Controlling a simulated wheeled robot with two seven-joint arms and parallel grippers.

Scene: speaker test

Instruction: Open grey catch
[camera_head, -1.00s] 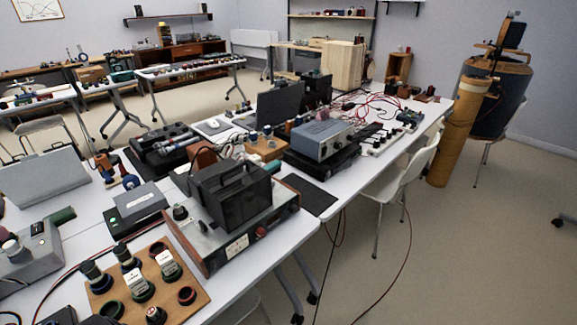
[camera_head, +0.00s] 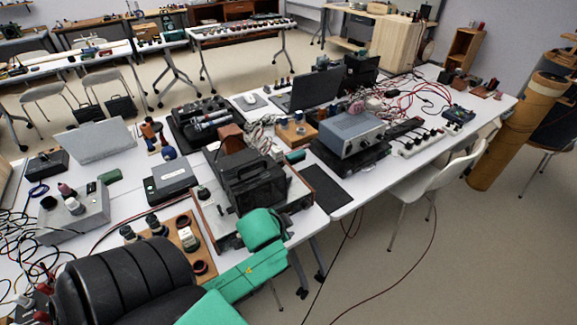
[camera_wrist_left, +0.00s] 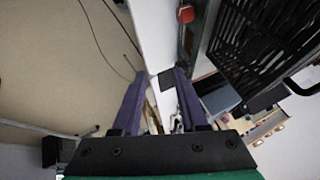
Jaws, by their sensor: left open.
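A black box with a handle on top (camera_head: 250,182) stands on a wide wood-sided instrument (camera_head: 299,203) at the table's front edge. In the left wrist view, the black slatted box (camera_wrist_left: 262,38) fills the upper right, with a red knob (camera_wrist_left: 186,14) beside it. I cannot make out a grey catch in either view. My left gripper (camera_wrist_left: 160,76) is open and empty, its two purple fingers spread near the white table edge. In the head view, my green left wrist covers the instrument's front, and the fingers are hidden. My right gripper is not in view.
A wooden board with round terminals (camera_head: 183,232), a dark grey box (camera_head: 171,181) and a blue-grey instrument (camera_head: 351,133) crowd the table. A black mat (camera_head: 326,185) lies to the right. A white chair (camera_head: 432,182) stands at the front edge. The floor on the right is mostly clear.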

